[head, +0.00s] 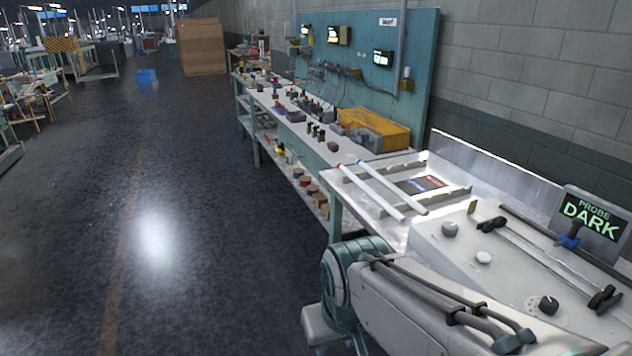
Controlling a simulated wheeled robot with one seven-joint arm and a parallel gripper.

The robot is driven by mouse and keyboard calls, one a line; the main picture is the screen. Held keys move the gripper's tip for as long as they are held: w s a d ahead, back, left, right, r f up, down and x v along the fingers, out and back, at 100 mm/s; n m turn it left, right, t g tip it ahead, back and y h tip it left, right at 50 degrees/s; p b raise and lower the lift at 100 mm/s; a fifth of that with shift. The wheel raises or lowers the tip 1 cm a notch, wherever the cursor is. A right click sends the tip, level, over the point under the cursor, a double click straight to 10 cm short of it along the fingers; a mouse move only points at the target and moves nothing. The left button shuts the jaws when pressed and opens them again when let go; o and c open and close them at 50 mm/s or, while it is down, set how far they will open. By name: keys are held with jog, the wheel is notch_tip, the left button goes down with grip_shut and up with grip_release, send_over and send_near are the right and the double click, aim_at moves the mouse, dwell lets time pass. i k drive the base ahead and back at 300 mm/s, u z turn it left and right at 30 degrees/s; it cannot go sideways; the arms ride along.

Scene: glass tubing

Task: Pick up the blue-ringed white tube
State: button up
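Two long white tubes lie side by side across grey notched rails on the bench at right of centre. The blue-ringed white tube (392,188) is the right one, with a blue mark near its far end. The other white tube (371,194) is on the left and has a red mark at its far end. Both slant from far left to near right and look slightly apart. My arm fills the lower right of the view, on the near side of the bench. My gripper cannot be made out.
A console with knobs, a black-ended rod and a "PROBE DARK" display (591,223) stands at the near right. A dark red-and-blue card (421,184) lies between the rails. A yellow bin (374,130) sits beyond.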

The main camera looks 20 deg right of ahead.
aim_at(421, 211)
jog(key=u, duration=0.2)
jog(key=i, duration=3.5)
jog(key=z, duration=3.6)
